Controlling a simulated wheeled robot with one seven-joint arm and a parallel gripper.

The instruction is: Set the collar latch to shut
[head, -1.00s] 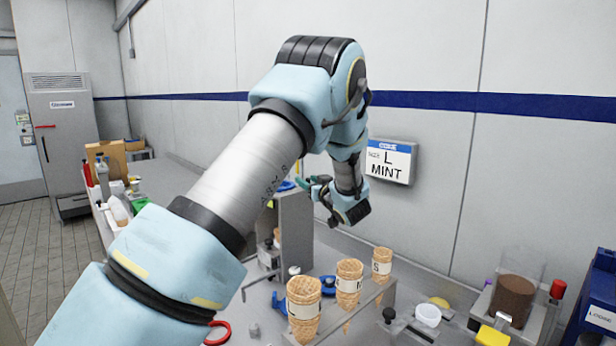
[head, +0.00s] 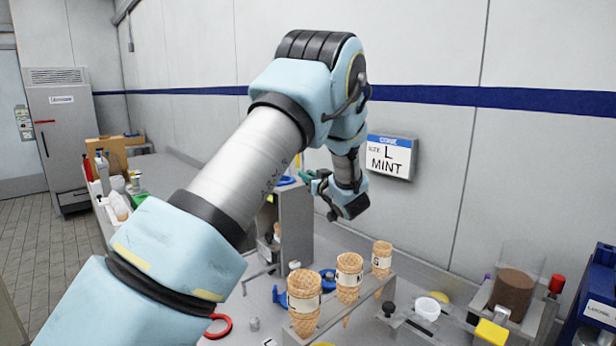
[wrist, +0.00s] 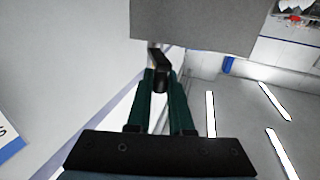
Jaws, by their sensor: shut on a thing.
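My gripper (head: 306,177) is at the top of a grey upright housing (head: 294,222), beyond the cones. In the wrist view my green fingers (wrist: 160,84) are closed on a small black lever-like part (wrist: 158,66), which sits just under a grey panel (wrist: 195,22). This part may be the collar latch; I cannot tell for sure. In the head view my own wrist and the housing hide the held part, so its setting cannot be read.
Several waffle cones (head: 348,277) stand in a rack in front of the housing. A wall sign (head: 391,157) reads L MINT. A white cup (head: 427,308), a clear container of brown stuff (head: 513,292) and a blue bin (head: 600,300) are at the right. A red ring (head: 217,326) lies in front.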

